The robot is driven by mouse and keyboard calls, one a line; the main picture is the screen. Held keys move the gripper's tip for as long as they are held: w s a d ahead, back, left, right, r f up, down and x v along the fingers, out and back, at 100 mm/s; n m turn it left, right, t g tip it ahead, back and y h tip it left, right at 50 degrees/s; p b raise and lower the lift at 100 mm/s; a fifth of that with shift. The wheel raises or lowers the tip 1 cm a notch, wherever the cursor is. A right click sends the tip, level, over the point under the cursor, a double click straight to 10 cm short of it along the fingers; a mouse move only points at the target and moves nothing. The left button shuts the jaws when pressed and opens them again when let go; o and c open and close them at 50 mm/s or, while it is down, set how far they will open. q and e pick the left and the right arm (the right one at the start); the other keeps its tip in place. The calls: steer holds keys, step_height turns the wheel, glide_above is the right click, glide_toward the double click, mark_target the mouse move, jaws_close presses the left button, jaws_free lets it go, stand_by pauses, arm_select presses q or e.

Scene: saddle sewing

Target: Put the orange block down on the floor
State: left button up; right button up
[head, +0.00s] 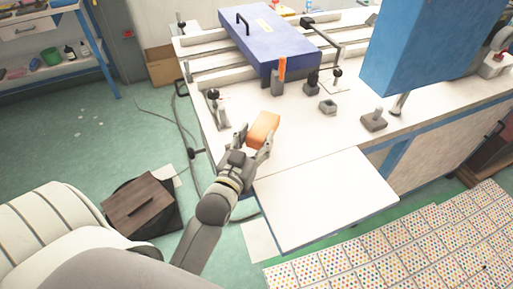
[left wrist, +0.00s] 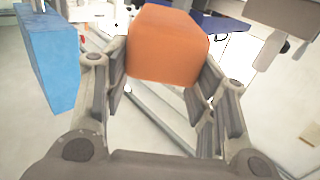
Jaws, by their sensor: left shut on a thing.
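The orange block (head: 264,129) is held by my left gripper (head: 256,143) over the near left part of the white worktable. In the left wrist view the orange block (left wrist: 167,45) sits between the two fingers of my left gripper (left wrist: 165,75). The fingers are shut on its sides. The green floor (head: 75,150) shows to the left of the table and in a strip in front of it. My right gripper is in neither view.
The white table (head: 340,125) bears a blue case (head: 268,42) and several small fixtures. A lower white panel (head: 325,200) juts out in front. A dark box with a brown lid (head: 139,205), cables and a cream padded seat (head: 50,220) stand at left. A dotted mat (head: 400,250) lies at front right.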

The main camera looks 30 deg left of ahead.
mark_target(256, 149)
arm_select(q)
steer(key=shift+s+d+f, duration=0.1)
steer(key=shift+d+f, duration=0.1)
steer(key=shift+f, duration=1.6)
steer(key=shift+f, duration=0.1)
steer(key=o, duration=1.1)
steer(key=shift+c, duration=0.2)
